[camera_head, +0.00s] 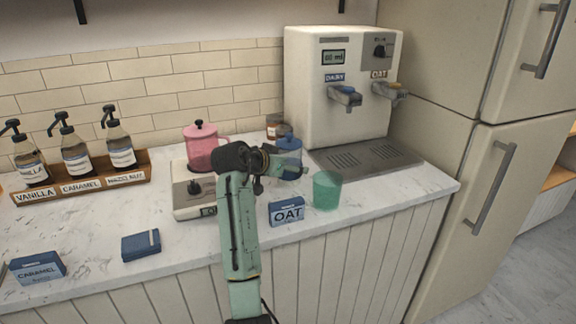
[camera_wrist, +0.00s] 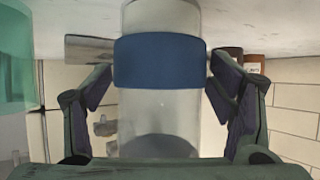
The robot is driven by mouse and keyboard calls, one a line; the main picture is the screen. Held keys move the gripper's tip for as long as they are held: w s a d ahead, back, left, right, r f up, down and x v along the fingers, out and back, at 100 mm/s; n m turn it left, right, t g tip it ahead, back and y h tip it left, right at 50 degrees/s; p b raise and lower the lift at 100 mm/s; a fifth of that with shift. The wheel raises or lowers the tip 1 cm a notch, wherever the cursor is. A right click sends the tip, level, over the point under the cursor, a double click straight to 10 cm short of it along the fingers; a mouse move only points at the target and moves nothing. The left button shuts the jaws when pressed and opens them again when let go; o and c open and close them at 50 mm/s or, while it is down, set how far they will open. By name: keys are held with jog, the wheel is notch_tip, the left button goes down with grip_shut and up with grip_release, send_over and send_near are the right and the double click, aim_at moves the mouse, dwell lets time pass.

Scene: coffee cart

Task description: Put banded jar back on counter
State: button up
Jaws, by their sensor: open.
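The banded jar (camera_head: 290,145) is upright at the counter's middle, left of the dispenser's drip tray. In the wrist view the jar (camera_wrist: 160,120) is clear glass with a wide blue band. My gripper (camera_head: 284,167) is around the jar, one finger on each side. The wrist view shows my gripper (camera_wrist: 160,82) open, with the finger pads close to the jar's sides. The jar's base is cut off in the wrist view and hidden in the head view, so I cannot tell whether it touches the counter (camera_head: 235,239).
A green cup (camera_head: 327,190) and an OAT box (camera_head: 287,211) stand in front. A pink pot (camera_head: 202,150) is on a scale-like base (camera_head: 184,207) at left. A brown jar (camera_head: 273,131) stands behind, the dispenser (camera_head: 325,85) to the right. The front left counter holds two blue boxes.

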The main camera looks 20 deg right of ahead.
jog(key=shift+r, duration=0.1)
jog(key=shift+r, duration=0.15)
jog(key=b+v, duration=0.4)
jog(key=v, duration=0.8)
jog(key=shift+a, duration=0.15)
